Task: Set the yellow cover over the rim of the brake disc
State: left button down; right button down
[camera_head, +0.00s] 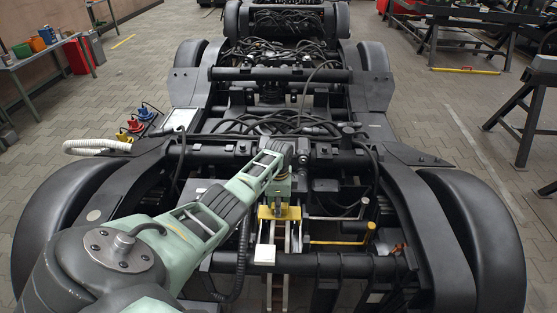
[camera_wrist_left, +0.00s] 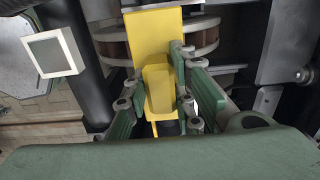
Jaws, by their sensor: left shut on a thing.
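The yellow cover (camera_wrist_left: 152,36) is held by my left gripper (camera_wrist_left: 160,98), whose green-padded fingers are closed on the block on the cover's back. The cover also shows in the head view (camera_head: 268,213), under my left gripper (camera_head: 279,195) at the front of the near bogie. In the left wrist view the brake disc (camera_wrist_left: 202,38) shows as a curved grey rim with a brown band, behind the cover and to both sides of it. The cover hides the middle of the disc. I cannot tell whether the cover touches the rim. My right gripper is not in view.
A white square plate (camera_head: 264,255) is close to the cover, and it also shows in the left wrist view (camera_wrist_left: 53,52). A dark cross tube (camera_head: 330,265) and a yellow-ended handle (camera_head: 370,228) lie nearby. Cables (camera_head: 270,125) run over the frame behind.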

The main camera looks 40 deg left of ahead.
pick_arm(q)
jog(key=shift+w+f+b, duration=0.1)
jog(key=shift+f+b, duration=2.2)
jog(key=shift+f, duration=0.55)
jog(key=shift+f+b, duration=1.05)
jog(key=shift+f, duration=0.2)
jog(key=shift+f, duration=0.1)
jog(key=shift+f+b, duration=0.25)
jog(key=shift+b, duration=0.05)
jog(key=shift+a+f+b, duration=0.15)
jog(key=shift+f+b, duration=0.6)
jog(key=shift+f, duration=0.3)
jog(key=shift+d+f+b, duration=0.15)
jog(key=shift+d+b, duration=0.05)
jog(key=shift+b, duration=0.15)
jog(key=shift+f, duration=0.1)
jog(key=shift+a+f, duration=0.1)
jog(key=shift+f, duration=0.05)
